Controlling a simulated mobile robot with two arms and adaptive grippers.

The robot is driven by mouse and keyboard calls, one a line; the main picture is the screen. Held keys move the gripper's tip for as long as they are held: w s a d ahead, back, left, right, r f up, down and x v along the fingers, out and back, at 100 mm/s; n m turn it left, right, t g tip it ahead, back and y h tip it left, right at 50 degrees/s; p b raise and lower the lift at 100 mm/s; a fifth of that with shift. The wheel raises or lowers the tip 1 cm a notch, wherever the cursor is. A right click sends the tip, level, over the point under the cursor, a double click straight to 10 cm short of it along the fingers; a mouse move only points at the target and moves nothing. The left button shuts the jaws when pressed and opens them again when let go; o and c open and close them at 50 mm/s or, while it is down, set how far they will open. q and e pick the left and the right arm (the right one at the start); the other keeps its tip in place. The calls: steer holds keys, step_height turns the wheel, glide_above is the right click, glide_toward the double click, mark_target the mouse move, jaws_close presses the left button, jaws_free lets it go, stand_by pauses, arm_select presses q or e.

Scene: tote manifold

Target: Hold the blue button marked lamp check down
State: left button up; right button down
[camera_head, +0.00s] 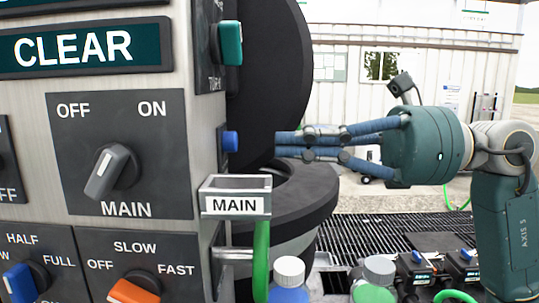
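A blue button (231,141) sticks out from the right side face of the control panel (205,130). No lamp check marking can be read on it from here. My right gripper (277,145) comes in from the right at about the button's height. Its blue fingers point left, with the tips close together and nothing seen between them. In the picture, a gap shows between the fingertips and the button. My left gripper is not in view.
A teal switch (230,44) sits above the button. A bracket labelled MAIN (235,205) juts out below it, with a green hose (261,262) underneath. Large dark round parts (270,80) stand behind.

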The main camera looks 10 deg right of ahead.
steer(key=s+d+b, duration=0.1)
steer(key=d+b, duration=0.1)
steer(key=d, duration=0.5)
steer(key=shift+s+d, duration=0.25)
steer(key=shift+d, duration=0.15)
